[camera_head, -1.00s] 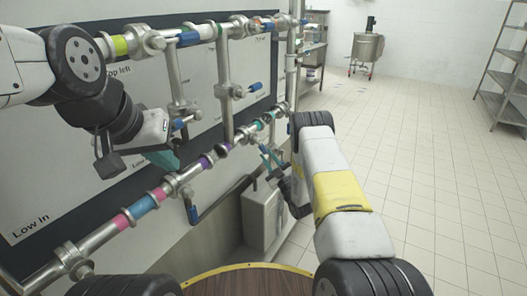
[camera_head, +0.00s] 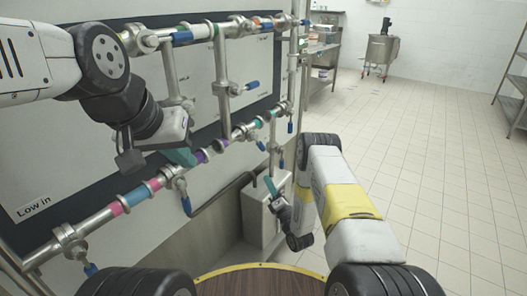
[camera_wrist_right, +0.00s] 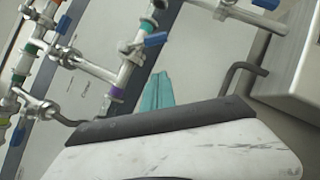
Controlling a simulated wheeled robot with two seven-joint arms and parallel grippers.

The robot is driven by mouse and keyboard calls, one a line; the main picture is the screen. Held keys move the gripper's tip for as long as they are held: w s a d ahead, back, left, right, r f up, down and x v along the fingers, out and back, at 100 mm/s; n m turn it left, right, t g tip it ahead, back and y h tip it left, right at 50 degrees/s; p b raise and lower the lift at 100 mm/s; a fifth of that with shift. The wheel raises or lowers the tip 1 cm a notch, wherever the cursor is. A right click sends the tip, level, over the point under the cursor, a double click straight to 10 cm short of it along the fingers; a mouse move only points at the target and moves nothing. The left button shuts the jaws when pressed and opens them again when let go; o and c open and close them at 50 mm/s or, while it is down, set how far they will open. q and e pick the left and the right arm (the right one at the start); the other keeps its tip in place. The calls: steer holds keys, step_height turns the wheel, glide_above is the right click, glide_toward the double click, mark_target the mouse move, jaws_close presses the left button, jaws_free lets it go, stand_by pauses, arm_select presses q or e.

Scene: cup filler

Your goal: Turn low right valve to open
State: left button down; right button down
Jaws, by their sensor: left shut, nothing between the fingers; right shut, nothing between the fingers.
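The low pipe (camera_head: 95,222) runs diagonally along the panel with several blue-handled valves. Toward its right end a valve has a blue handle (camera_head: 260,146), and another blue handle (camera_head: 281,161) sits on a branch below the pipe. I cannot read a label naming the low right valve. My right gripper (camera_head: 270,186) is shut and empty, below and apart from these handles. Its teal fingers (camera_wrist_right: 157,92) show in the right wrist view, with a blue-handled valve (camera_wrist_right: 155,39) above them. My left gripper (camera_head: 182,156) is shut near the pipe's middle, partly hidden by its wrist.
A grey box (camera_head: 260,215) stands on the floor just behind my right gripper. The upper pipe (camera_head: 200,32) with more valves runs above. A metal vessel (camera_head: 382,52) and shelf racks stand far back. The tiled floor at right is clear.

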mark_target(259, 143)
steer(key=d+r+x, duration=0.1)
steer(key=d+x, duration=0.1)
steer(key=x, duration=1)
steer(key=shift+w+r, duration=0.2)
steer(key=shift+w, duration=0.1)
steer(key=shift+w+d, duration=0.15)
steer(key=shift+d, duration=0.05)
